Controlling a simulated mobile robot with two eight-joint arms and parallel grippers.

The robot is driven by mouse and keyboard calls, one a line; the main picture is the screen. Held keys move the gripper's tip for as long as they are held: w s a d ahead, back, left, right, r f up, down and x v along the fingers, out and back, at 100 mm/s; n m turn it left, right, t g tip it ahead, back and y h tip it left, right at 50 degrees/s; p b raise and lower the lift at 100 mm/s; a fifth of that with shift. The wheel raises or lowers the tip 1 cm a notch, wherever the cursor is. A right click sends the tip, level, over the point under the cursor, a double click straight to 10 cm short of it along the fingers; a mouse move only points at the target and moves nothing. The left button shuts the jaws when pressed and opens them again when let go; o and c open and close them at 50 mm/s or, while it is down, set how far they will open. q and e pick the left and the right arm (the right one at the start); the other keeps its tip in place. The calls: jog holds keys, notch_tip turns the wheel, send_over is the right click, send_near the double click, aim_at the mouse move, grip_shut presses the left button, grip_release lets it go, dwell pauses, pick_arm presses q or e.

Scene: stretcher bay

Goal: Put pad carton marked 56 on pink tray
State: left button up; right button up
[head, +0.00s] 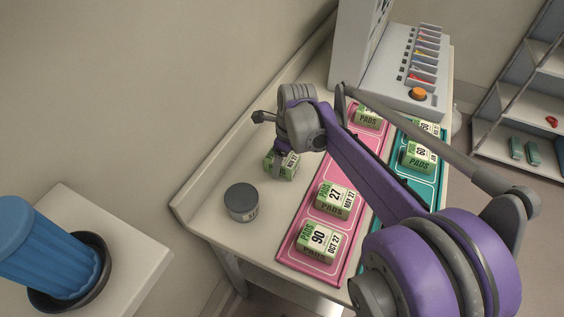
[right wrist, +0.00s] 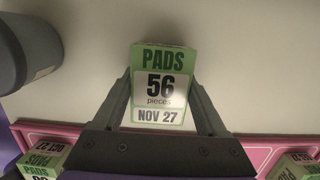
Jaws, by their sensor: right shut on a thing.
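The pad carton marked 56 (right wrist: 162,85) is green and white, reading PADS, 56 pieces, NOV 27. In the head view the carton (head: 289,167) is at the left of the pink tray, partly hidden by my arm. My right gripper (right wrist: 160,100) is shut on it, a finger on each side. In the head view the right gripper (head: 281,160) points down over the bench. The pink tray (head: 287,257) lies on the bench, with several cartons on it, among them ones marked 27 (head: 334,199) and 90 (head: 318,243). My left gripper is not in view.
A grey round tub (head: 241,202) stands left of the pink tray. A teal tray (head: 434,196) with green cartons lies to its right. A grey dispenser unit (head: 405,97) stands at the back. A blue ribbed bin (head: 45,255) is on a side table.

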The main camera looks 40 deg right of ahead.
grip_shut()
jog(key=shift+r+p, duration=0.55)
jog(key=shift+r, duration=4.7)
